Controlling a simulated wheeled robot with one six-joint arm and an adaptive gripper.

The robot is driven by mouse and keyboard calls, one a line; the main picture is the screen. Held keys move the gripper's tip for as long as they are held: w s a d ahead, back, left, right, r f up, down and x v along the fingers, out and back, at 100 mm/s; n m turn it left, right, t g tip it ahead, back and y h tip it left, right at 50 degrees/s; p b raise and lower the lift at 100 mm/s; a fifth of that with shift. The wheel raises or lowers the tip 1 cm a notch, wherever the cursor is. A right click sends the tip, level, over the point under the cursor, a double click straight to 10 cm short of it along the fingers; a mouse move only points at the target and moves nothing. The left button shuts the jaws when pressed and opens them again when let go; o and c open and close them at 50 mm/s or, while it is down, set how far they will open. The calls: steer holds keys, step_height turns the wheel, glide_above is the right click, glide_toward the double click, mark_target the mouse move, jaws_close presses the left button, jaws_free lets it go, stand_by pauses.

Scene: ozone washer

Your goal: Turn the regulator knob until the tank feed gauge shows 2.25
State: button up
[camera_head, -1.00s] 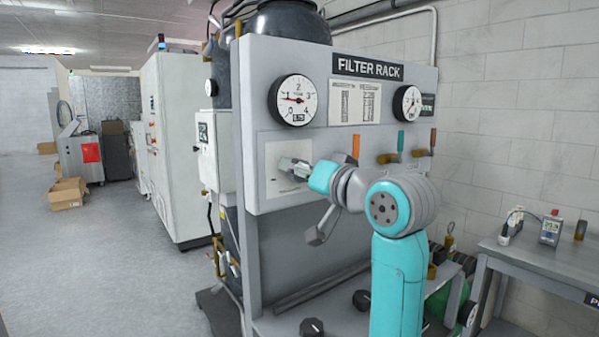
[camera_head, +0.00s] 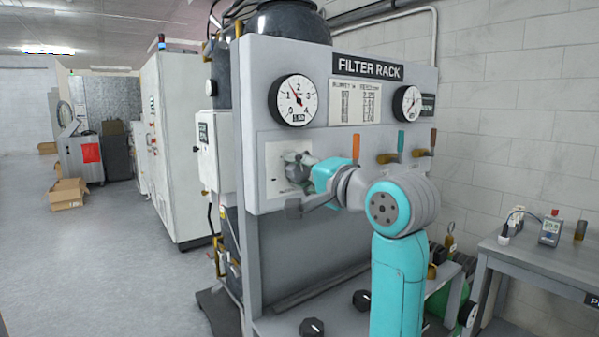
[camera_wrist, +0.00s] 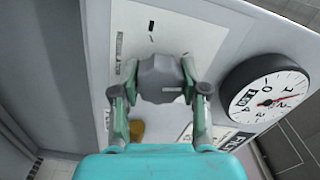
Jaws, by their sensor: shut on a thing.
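The dark grey regulator knob (camera_wrist: 161,78) is between the two fingers of my gripper (camera_wrist: 160,90) in the wrist view. The gripper is shut on it. In the head view my gripper (camera_head: 300,172) is at the pale plate (camera_head: 272,165) on the panel and largely hides the knob. A round white gauge (camera_head: 295,100) is on the panel above the plate; it also shows in the wrist view (camera_wrist: 266,97). Its needle points up and left, between 1 and 2. Its name label is too small to read.
The panel carries a FILTER RACK sign (camera_head: 367,67), a printed chart (camera_head: 354,102) and a second gauge (camera_head: 407,104). Black knobs (camera_head: 312,327) sit on the lower shelf. A grey table (camera_head: 530,262) stands at the right.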

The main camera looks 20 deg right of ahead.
steer(key=shift+m, duration=0.3)
steer(key=o, duration=1.2)
steer(key=shift+c, duration=0.2)
steer(key=v, duration=1.2)
steer(key=shift+s, duration=0.1)
